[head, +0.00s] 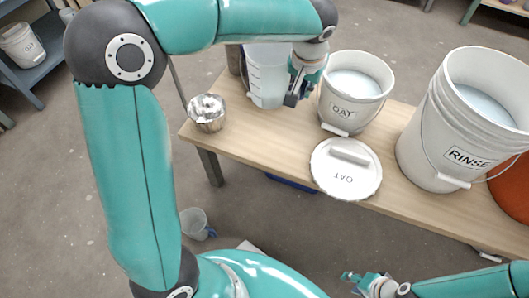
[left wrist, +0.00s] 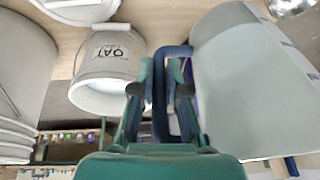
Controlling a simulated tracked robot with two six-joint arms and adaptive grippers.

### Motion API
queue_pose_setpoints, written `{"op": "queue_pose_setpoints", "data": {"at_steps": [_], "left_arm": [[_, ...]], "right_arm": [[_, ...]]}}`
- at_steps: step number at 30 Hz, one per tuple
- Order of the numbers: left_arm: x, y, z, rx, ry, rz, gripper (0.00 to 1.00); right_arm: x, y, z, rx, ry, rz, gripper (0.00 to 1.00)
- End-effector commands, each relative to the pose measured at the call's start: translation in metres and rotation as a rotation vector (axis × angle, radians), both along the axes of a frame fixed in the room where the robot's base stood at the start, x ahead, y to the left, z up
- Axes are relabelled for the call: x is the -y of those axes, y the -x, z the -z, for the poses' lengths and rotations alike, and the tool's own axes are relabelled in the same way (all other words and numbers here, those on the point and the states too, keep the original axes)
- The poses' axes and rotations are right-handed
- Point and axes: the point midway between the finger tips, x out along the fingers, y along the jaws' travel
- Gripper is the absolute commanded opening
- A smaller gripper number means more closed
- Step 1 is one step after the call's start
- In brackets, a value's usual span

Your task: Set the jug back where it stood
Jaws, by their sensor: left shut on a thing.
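The jug (head: 267,82) is a pale, translucent measuring jug with marks on its side. It is upright at the bench's back edge, left of the OAT bucket; whether its base touches the wood I cannot tell. My left gripper (head: 293,92) is at its right side, shut on its dark blue handle. In the left wrist view the handle (left wrist: 160,95) sits between the fingers, with the jug's wall (left wrist: 250,95) to the right. My right gripper (head: 352,283) is low at the bottom of the head view, away from the bench; its fingers look apart and empty.
The OAT bucket (head: 352,92) stands close right of my left gripper. Its lid (head: 346,182) lies in front. The RINSE bucket (head: 445,135) stands further right. A metal cup (head: 207,113) is at the bench's left end. Another jug (head: 194,222) is on the floor.

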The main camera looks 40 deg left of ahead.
Motion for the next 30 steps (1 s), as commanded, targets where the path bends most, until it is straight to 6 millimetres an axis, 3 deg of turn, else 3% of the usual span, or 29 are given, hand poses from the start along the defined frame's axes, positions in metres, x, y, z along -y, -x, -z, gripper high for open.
{"op": "queue_pose_setpoints", "data": {"at_steps": [1,10,24,30], "left_arm": [[-0.003,-0.001,0.011,0.007,0.003,-0.012,0.00],[-0.009,0.002,0.025,-0.003,0.011,-0.039,0.00],[-0.009,0.003,0.135,-0.005,0.010,-0.039,0.00],[-0.008,0.002,0.151,-0.002,0.012,-0.039,0.00]], "right_arm": [[0.000,0.000,0.021,0.000,0.000,0.000,0.40],[0.000,0.000,0.044,0.001,0.000,0.000,0.40],[0.000,0.000,0.085,0.001,0.000,0.000,0.40],[0.000,0.000,0.089,0.001,0.000,0.000,0.40]]}}
